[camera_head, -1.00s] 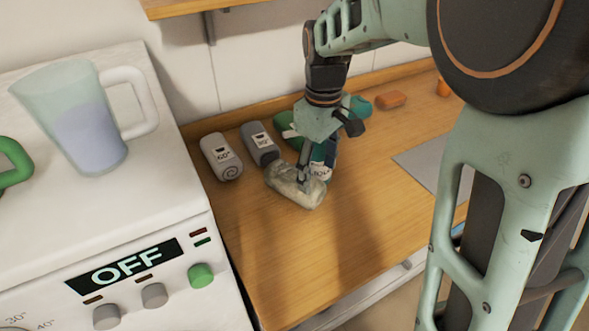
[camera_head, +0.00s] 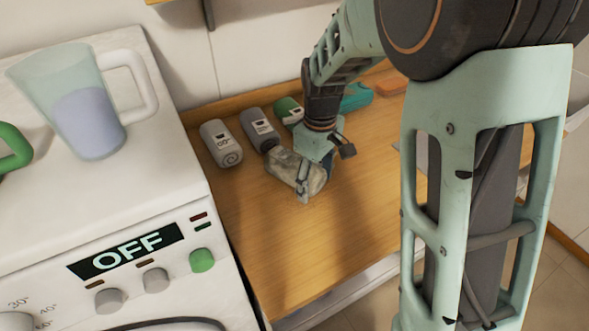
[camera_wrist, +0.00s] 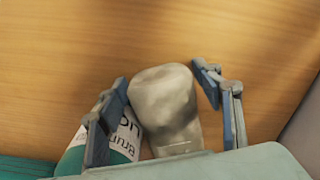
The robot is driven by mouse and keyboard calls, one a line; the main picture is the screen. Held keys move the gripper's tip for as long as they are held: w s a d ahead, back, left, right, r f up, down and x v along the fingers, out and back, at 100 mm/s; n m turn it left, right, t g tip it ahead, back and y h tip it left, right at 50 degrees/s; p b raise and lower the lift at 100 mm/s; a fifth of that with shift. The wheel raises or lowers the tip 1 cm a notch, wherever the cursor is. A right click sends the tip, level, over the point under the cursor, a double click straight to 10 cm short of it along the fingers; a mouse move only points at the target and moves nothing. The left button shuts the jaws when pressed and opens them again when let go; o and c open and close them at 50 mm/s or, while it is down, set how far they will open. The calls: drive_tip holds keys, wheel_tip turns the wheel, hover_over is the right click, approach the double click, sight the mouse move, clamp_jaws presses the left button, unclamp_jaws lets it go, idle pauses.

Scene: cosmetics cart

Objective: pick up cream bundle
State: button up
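The cream bundle (camera_head: 284,166) is a pale, lumpy, greyish-cream bundle lying on the wooden counter (camera_head: 270,235). My gripper (camera_head: 303,180) is down at its right end in the head view and hides part of it. In the wrist view the bundle (camera_wrist: 165,105) lies between the two fingers of my gripper (camera_wrist: 163,85). The left finger is very close to its side; I cannot tell whether it touches. A narrow gap shows at the right finger. The gripper looks open around the bundle.
A white-and-teal lettered item (camera_wrist: 125,143) lies beside the left finger. A white machine (camera_head: 60,205) with a jug (camera_head: 85,115) borders the counter. The front counter is clear.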

drive_tip(key=c, duration=1.1)
